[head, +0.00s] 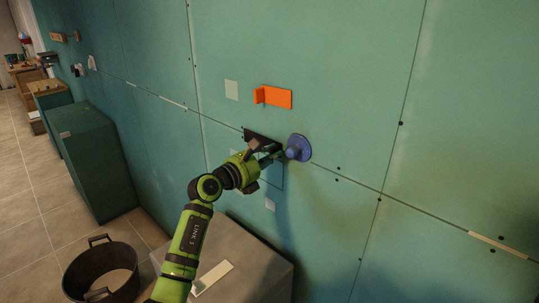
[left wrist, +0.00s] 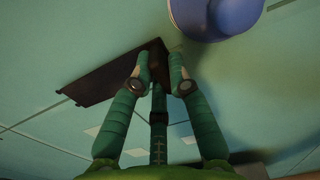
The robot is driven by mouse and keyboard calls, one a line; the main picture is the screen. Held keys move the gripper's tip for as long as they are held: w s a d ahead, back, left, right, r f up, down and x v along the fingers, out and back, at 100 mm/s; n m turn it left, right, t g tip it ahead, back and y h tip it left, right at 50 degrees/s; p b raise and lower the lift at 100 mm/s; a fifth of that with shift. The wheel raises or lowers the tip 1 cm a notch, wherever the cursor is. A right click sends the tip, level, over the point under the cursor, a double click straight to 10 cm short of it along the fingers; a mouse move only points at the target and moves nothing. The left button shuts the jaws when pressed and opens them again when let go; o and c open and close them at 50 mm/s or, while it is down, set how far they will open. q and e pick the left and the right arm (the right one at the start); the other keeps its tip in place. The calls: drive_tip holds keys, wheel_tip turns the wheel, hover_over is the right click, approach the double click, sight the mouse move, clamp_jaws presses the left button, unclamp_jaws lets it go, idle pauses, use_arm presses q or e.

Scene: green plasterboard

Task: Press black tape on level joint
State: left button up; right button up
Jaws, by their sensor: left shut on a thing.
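The black tape (head: 258,136) is a dark flat strip at the green wall, along the line of the level joint (head: 355,178). In the left wrist view the black tape (left wrist: 100,82) runs left from the fingers, with a dark raised part at its right end. My left gripper (head: 271,153) is in front of its right part and shut on it, with the fingertips (left wrist: 162,66) at the raised part. The fingers and arm hide part of the tape and joint. I cannot tell whether its whole length touches the wall. My right gripper is not in view.
A blue round-handled thing (head: 299,148) is on the wall just right of my left gripper. An orange bracket-shaped piece (head: 275,97) is above. A grey box (head: 255,258), a black bucket (head: 75,280) and green cabinets (head: 92,160) stand below. The wall at right is mostly clear.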

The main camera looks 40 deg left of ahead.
use_arm(q)
drive_tip(key=o, duration=0.9)
drive_tip(key=s, duration=0.8)
drive_tip(key=s+a, duration=0.1)
drive_tip(key=s, duration=0.3)
